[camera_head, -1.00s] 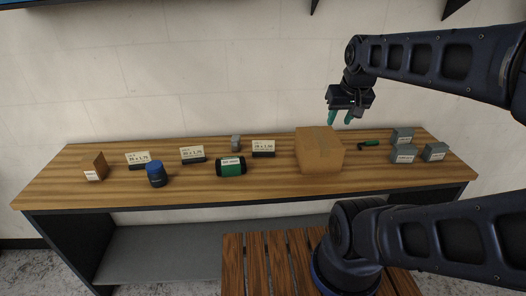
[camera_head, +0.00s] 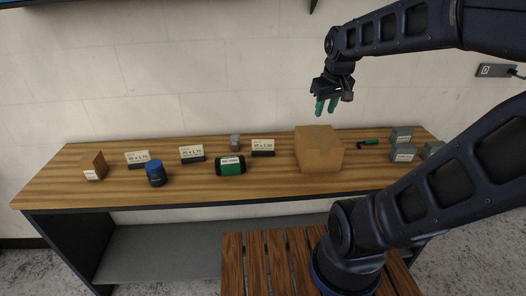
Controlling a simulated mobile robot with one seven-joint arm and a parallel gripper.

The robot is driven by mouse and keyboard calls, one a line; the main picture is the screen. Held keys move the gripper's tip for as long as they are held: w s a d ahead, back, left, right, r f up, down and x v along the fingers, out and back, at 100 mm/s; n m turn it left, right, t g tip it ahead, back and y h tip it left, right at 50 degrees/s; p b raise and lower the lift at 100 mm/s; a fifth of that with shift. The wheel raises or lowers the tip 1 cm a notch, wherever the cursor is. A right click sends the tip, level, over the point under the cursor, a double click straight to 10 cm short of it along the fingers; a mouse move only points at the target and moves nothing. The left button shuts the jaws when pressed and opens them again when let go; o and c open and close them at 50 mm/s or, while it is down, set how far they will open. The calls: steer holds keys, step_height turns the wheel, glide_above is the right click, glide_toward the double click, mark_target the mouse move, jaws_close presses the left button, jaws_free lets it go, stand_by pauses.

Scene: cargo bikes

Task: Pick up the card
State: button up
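Three cream cards with printed sizes stand in dark holders on the wooden bench: a left card (camera_head: 137,157), a middle card (camera_head: 192,153) and a right card (camera_head: 263,146). I cannot tell which one the task means. My gripper (camera_head: 326,106) hangs above the cardboard box, to the right of and higher than the cards.
The bench top (camera_head: 230,194) also holds a cardboard box (camera_head: 320,151), a blue-capped jar (camera_head: 156,174), a green-and-black roll (camera_head: 230,165), a small brown box (camera_head: 94,166), a grey block (camera_head: 235,141), a green-handled tool (camera_head: 369,143) and grey boxes (camera_head: 403,152). A slatted wooden stool (camera_head: 258,262) stands in front.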

steer(key=w+a+f+n+g, duration=0.1)
steer(key=w+a+f+n, duration=0.25)
steer(key=w, duration=0.25)
steer(key=w+a+f+n+g, duration=0.1)
steer(key=w+a+f+n, duration=0.2)
steer(key=w, duration=0.4)
steer(key=n+g, duration=0.2)
steer(key=n, duration=0.5)
glide_above(263, 150)
steer(key=f, duration=0.9)
steer(key=shift+d, duration=0.2)
steer(key=shift+w+a+f, duration=0.1)
steer(key=shift+a+f, duration=0.1)
steer(key=shift+f, duration=5.45)
jaws_close()
